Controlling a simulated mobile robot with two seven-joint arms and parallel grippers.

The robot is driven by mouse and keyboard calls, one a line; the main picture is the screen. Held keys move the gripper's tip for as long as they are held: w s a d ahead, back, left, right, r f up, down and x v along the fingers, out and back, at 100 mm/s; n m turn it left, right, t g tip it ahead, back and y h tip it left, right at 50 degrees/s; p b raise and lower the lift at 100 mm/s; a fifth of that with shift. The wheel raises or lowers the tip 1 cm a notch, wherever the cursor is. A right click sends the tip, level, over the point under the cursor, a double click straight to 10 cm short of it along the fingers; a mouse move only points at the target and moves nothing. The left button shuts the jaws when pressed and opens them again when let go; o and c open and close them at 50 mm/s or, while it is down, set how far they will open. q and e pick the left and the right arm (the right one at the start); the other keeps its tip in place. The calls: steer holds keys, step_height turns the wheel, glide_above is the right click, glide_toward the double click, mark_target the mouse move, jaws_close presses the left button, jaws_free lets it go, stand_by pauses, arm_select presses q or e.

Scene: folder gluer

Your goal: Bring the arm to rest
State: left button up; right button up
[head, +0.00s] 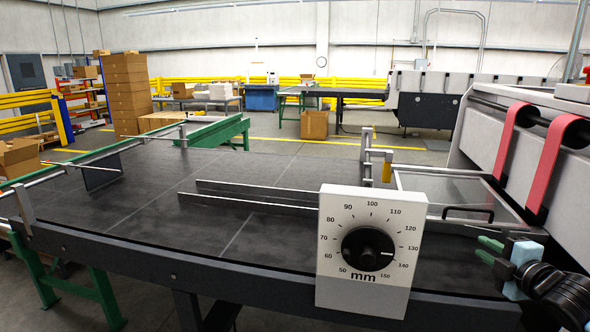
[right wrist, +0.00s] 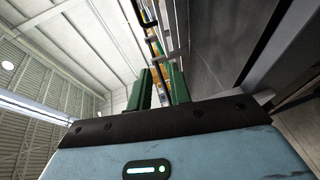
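My right gripper (head: 487,250) is at the lower right of the head view, in front of the machine's right end. Its two green fingers point left, toward the dial box, and nothing is between them. In the right wrist view the fingers (right wrist: 159,88) stand apart with a clear gap. The white dial box (head: 330,285) stands on the near edge of the machine, left of the gripper and apart from it. Its black knob (head: 367,249) has a white mark pointing right, between 130 and 140 mm. My left gripper is not in view.
The dark feed table (head: 150,215) fills the middle, with metal guide rails (head: 250,190) on it. Red belts (head: 510,140) and the grey machine housing (head: 462,150) stand close on the right. Stacked boxes (head: 126,92) and yellow railings are far behind.

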steer(key=s+a+f+m+g+y+p, duration=0.1)
steer(key=s+a+f+m, duration=0.1)
steer(key=s+a+f, duration=0.55)
steer(key=s+a+f+m+g, duration=0.1)
steer(key=s+a+f+m, duration=0.25)
steer(key=f, duration=0.65)
steer(key=s+a+f+m+g+y+p, duration=0.1)
steer(key=s+a+f+m+g, duration=0.1)
steer(key=s+a+f, duration=0.45)
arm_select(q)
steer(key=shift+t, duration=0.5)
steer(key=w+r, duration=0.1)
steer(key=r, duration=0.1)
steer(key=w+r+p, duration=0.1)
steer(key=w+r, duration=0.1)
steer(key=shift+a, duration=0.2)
arm_select(e)
steer(key=s+a+f+m+g+h, duration=0.1)
steer(key=s+f+m, duration=0.3)
steer(key=s, duration=0.9)
steer(key=s+a+f+m+g+h, duration=0.1)
steer(key=s+f+m, duration=0.4)
steer(key=s, duration=0.9)
step_height(320, 180, down, 3)
steer(key=shift+s+a+r+g, duration=0.15)
steer(key=shift+s+a+g, duration=0.25)
steer(key=shift+a, duration=0.75)
